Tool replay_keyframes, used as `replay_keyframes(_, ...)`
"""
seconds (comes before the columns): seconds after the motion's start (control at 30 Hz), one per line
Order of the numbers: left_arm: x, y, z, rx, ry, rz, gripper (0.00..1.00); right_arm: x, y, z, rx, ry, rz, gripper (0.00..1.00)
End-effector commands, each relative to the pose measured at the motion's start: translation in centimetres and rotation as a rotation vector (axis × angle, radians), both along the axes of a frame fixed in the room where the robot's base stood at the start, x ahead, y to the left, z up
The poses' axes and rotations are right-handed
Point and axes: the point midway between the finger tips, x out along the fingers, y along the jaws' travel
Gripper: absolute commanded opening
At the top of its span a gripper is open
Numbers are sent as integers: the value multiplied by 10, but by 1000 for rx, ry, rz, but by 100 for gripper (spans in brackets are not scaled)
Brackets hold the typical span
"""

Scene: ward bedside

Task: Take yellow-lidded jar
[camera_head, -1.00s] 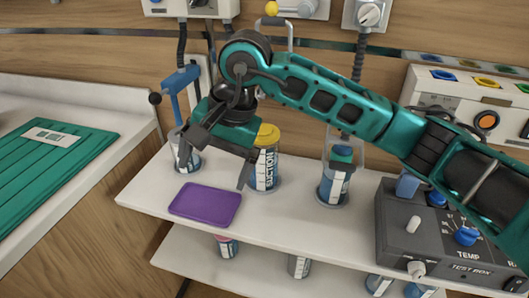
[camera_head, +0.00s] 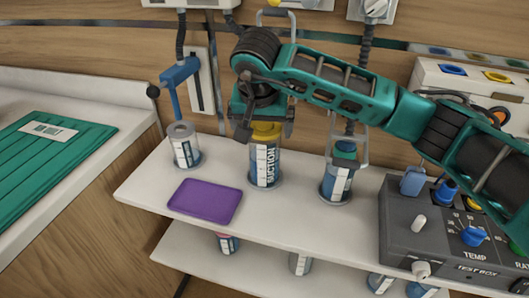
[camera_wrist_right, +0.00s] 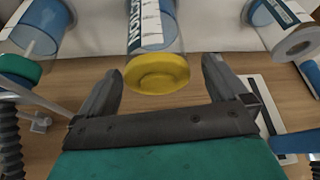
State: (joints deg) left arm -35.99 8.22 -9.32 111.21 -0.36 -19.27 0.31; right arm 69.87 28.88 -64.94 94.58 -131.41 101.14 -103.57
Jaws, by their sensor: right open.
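The yellow-lidded jar (camera_head: 264,165), a clear jar with a SUCTION label, stands upright on the upper shelf. My right gripper (camera_head: 262,128) is over its top in the head view and partly hides the yellow lid. In the right wrist view the yellow lid (camera_wrist_right: 158,74) lies ahead of and between the two open fingers (camera_wrist_right: 162,85). There are visible gaps on both sides, and the fingers hold nothing. My left gripper is not in view.
A grey-topped jar (camera_head: 184,148) stands left of the yellow-lidded jar, and a green-lidded jar (camera_head: 338,178) stands right. A purple tray (camera_head: 205,201) lies in front on the shelf (camera_head: 290,222). A grey test box (camera_head: 440,235) is at right.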

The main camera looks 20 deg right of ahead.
Motion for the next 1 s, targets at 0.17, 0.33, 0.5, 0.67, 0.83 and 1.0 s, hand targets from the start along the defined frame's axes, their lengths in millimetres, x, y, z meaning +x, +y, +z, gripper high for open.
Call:
replay_keyframes(0.17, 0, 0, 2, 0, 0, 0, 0, 10, -8, -27, 1, 5, -4, 100)
replay_keyframes(0.33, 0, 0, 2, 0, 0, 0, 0, 15, -10, -37, 1, 2, -1, 100)
replay_keyframes(0.5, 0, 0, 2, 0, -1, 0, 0, 15, -10, -38, 1, 1, -1, 100)
replay_keyframes(0.67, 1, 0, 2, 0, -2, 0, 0, 15, -10, -37, 1, 1, -1, 88)
replay_keyframes(0.83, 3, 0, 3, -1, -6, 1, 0, 15, -10, -37, 1, 1, -1, 72)
replay_keyframes(1.0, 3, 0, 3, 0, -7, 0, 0, 15, -10, -37, 1, 1, -1, 56)
